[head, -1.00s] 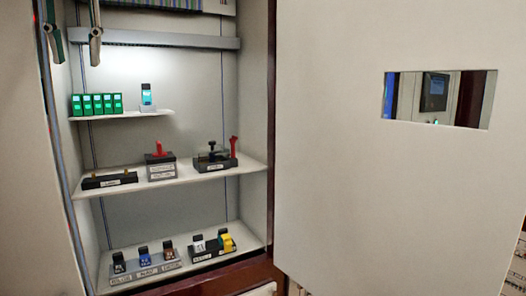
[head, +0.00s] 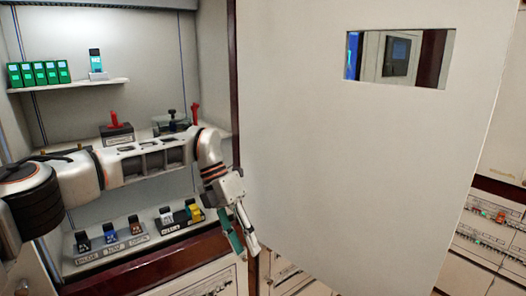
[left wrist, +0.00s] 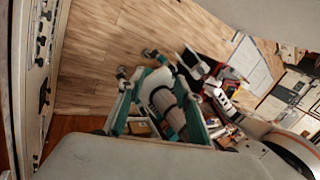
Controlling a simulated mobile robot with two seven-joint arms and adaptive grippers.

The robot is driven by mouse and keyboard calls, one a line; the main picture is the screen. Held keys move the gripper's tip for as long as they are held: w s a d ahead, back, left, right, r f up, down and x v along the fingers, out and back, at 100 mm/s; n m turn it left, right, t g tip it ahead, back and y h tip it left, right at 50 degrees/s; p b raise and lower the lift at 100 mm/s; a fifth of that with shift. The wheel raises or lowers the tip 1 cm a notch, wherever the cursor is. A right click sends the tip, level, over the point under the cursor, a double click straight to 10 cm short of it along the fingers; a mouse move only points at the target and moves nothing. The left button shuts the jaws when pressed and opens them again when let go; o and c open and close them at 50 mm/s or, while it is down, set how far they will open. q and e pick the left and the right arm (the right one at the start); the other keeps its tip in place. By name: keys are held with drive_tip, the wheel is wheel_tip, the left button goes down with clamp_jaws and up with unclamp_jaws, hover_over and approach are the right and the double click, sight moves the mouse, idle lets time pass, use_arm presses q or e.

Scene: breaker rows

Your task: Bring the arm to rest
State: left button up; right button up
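My left arm comes in from the left in the head view and crosses in front of the cabinet's middle shelf. My left gripper (head: 246,250) hangs low at its end, pointing down, at the cabinet's right edge and the left edge of the big pale door (head: 370,180). One finger shows a teal pad and the other looks grey, with a gap between them. It is open and nothing shows between the fingers. The arm hides part of the middle shelf. My right gripper is not seen.
The cabinet holds green modules (head: 38,74) and a blue-lit device (head: 96,62) on the top shelf, red-handled switches (head: 116,128) in the middle, and small breakers (head: 109,238) in rows below. The left wrist view shows wooden floor (left wrist: 95,70) and a teal-framed cart-like shape (left wrist: 195,115).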

use_arm(q)
drive_tip(key=s+d+f+n+h, duration=0.1)
drive_tip(key=s+d+n+h, duration=0.1)
drive_tip(key=s+d+h, duration=0.4)
drive_tip(key=s+d+f+n+h, duration=0.1)
drive_tip(key=s+d+n+h, duration=0.25)
drive_tip(key=d, duration=0.55)
drive_tip(key=s+d+f+n+h, duration=0.1)
drive_tip(key=s+d+n+h, duration=0.1)
drive_tip(key=s+d+h, duration=0.35)
drive_tip(key=w+a+f+n+t+y, duration=0.4)
drive_tip(key=a+f+n+t, duration=0.5)
drive_tip(key=n, duration=0.3)
drive_tip(key=w+a+f+n+t+y, duration=0.3)
drive_tip(key=a+f+n+t+y, duration=0.3)
drive_tip(key=a+n+t, duration=0.5)
drive_tip(key=s+a+f+n+g+y, duration=0.6)
drive_tip(key=s+a+f+n, duration=0.3)
drive_tip(key=s+a+f, duration=0.8)
wheel_tip(320, 180, down, 4)
drive_tip(key=shift+s+a+f+y, duration=0.2)
drive_tip(key=shift+s+a+y, duration=0.15)
drive_tip(key=shift+a+y, duration=0.3)
